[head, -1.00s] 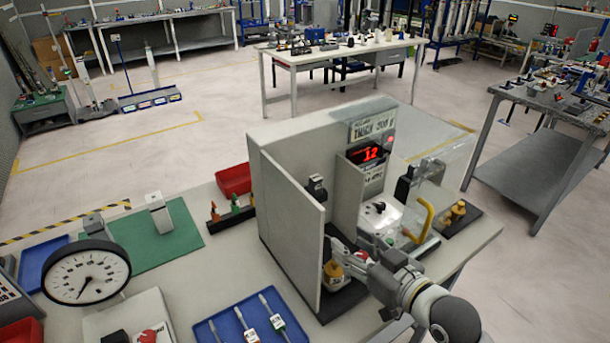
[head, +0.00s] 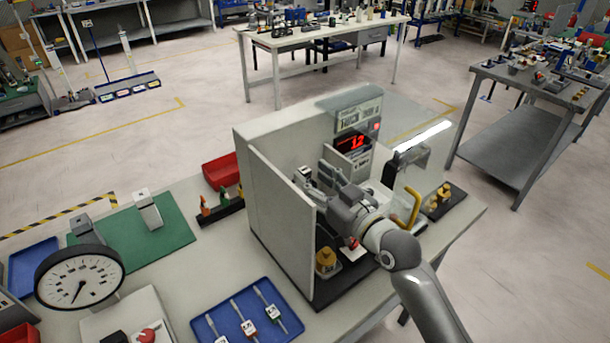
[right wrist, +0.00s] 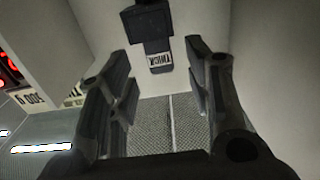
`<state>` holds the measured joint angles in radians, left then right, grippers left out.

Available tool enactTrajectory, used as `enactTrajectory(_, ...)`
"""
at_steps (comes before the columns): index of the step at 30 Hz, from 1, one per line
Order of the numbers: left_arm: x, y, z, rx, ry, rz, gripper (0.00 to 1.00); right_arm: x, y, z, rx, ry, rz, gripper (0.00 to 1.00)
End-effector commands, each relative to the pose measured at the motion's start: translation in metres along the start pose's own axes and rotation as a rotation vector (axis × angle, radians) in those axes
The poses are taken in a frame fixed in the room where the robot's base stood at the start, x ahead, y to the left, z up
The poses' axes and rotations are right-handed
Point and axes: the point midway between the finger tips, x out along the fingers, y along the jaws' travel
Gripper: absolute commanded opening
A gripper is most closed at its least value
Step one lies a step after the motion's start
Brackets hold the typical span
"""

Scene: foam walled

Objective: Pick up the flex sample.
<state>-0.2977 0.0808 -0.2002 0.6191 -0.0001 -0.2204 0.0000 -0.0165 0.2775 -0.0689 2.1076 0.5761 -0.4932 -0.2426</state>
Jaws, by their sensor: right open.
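No thing in view carries a readable flex label, so I cannot tell which one is the flex sample. Several slim samples (head: 238,318) with white tags lie in a blue tray (head: 202,317) at the front of the table. My right gripper (head: 322,180) is inside the walled station (head: 292,225), high beside its inner wall. In the right wrist view it is open (right wrist: 157,58) with nothing between its fingers. Ahead of it is a dark block (right wrist: 150,20) with a tag reading THICK, against a pale wall. My left gripper is out of view.
Pale walls, a display box (head: 352,140) and a yellow handle (head: 412,207) crowd my right arm. A brass piece (head: 326,261) stands below the gripper. A dial gauge (head: 80,278), green mat (head: 175,235) and red bin (head: 221,169) are to the left.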

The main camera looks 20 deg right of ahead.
Motion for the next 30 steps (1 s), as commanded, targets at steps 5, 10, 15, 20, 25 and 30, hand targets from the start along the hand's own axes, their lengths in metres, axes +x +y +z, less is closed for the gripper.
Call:
enactTrajectory(5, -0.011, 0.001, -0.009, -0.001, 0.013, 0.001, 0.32, 0.023, -0.001, -0.003, 0.002, 0.000, 0.000, 0.46)
enactTrajectory(10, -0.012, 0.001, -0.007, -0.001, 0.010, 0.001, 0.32, 0.030, -0.001, -0.001, 0.001, -0.001, 0.001, 0.46)
enactTrajectory(15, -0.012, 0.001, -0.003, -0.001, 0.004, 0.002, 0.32, 0.030, -0.001, 0.000, 0.000, -0.001, 0.001, 0.46)
enactTrajectory(20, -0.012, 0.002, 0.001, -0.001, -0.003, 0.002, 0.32, 0.030, -0.001, 0.000, 0.000, -0.001, 0.001, 0.30)
enactTrajectory(25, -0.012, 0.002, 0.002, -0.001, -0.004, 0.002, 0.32, 0.030, -0.001, 0.000, 0.000, -0.001, 0.001, 0.08)
enactTrajectory(30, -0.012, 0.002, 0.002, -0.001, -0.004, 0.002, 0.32, 0.030, -0.001, 0.000, 0.000, -0.001, 0.001, 0.00)
